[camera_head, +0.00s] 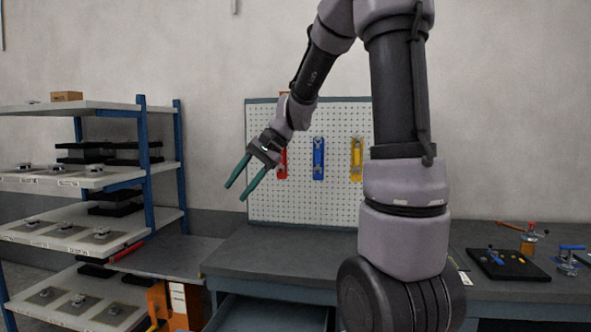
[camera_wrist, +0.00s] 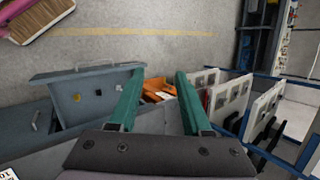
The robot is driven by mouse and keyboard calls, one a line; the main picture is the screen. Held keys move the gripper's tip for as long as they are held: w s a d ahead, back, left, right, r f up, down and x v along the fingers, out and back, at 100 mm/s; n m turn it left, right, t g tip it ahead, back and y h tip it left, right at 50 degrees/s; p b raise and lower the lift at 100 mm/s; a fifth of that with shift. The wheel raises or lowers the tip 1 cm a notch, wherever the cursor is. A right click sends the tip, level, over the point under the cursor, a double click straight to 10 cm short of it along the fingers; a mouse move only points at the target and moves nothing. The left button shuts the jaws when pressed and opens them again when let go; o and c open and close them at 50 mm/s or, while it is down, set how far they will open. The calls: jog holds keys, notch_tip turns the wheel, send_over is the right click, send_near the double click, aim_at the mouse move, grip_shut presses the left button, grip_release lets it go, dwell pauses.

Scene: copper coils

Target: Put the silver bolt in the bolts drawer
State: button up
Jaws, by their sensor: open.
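My gripper (camera_head: 236,192) is open and empty, raised in front of the pegboard to the left of my arm. In the wrist view its two green fingers (camera_wrist: 157,76) are spread apart with nothing between them. A pulled-out drawer (camera_head: 265,314) shows under the workbench, partly cut off by the lower edge. The wrist view shows an open drawer (camera_wrist: 66,112) left of the fingers, with a few small dark and yellowish items on its floor. I cannot make out which is the silver bolt, nor read any drawer label.
A blue-post shelf rack (camera_head: 148,170) with trays stands at the left. An orange box (camera_head: 173,303) is beside the bench. The workbench (camera_head: 240,254) is clear near the pegboard (camera_head: 300,205). A black tray (camera_head: 507,264) and clamp-like tools (camera_head: 570,258) are at the right.

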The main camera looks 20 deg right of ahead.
jog(key=s+d+r+n+t+h, duration=0.1)
jog(key=s+d+r+t+h, duration=0.1)
jog(key=s, duration=0.6)
jog(key=s+d+r+n+t+h, duration=0.2)
jog(key=s+d+r+t+h, duration=0.1)
jog(key=s, duration=0.6)
jog(key=shift+s+d+r, duration=0.15)
jog(key=shift+d+r, duration=0.4)
jog(key=shift+d, duration=0.7)
